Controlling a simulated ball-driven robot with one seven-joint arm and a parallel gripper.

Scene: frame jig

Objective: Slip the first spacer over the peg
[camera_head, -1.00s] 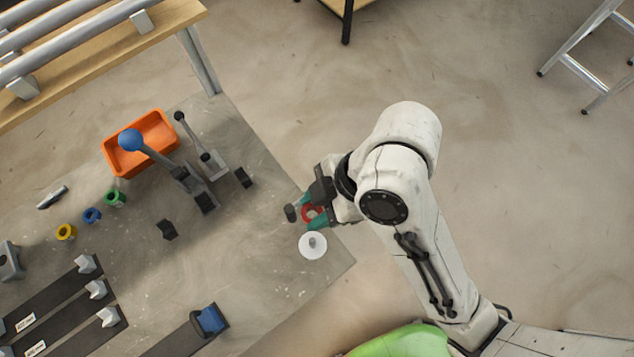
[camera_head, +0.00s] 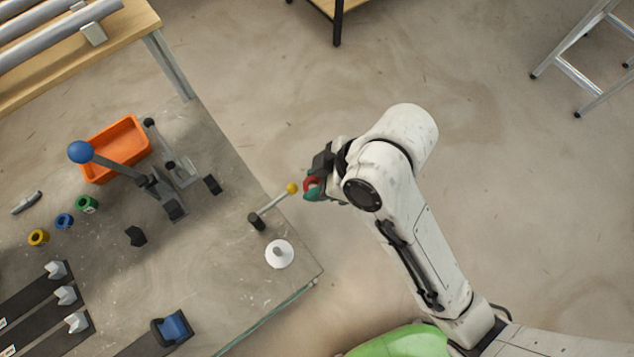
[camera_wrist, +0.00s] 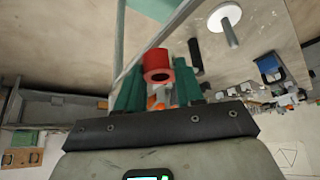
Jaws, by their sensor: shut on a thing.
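The red spacer (camera_head: 311,185) is a short ring held between the green fingers of my gripper (camera_head: 313,189). In the wrist view the spacer (camera_wrist: 157,62) sits at the fingertips (camera_wrist: 158,78), its round hole showing. The peg (camera_head: 278,250) is a short grey pin standing on a white disc (camera_head: 284,262) near the table's right corner. In the wrist view the peg (camera_wrist: 230,34) and white disc (camera_wrist: 217,17) lie right of the spacer, clearly apart from it. In the head view my gripper is up and right of the peg, past the table's edge.
A rod with a yellow ball (camera_head: 291,188) rises from a black base between peg and gripper. Green (camera_head: 87,204), blue (camera_head: 64,221) and yellow (camera_head: 38,237) spacers stand at left. A blue-knobbed lever (camera_head: 80,152) stands by an orange bin (camera_head: 128,136).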

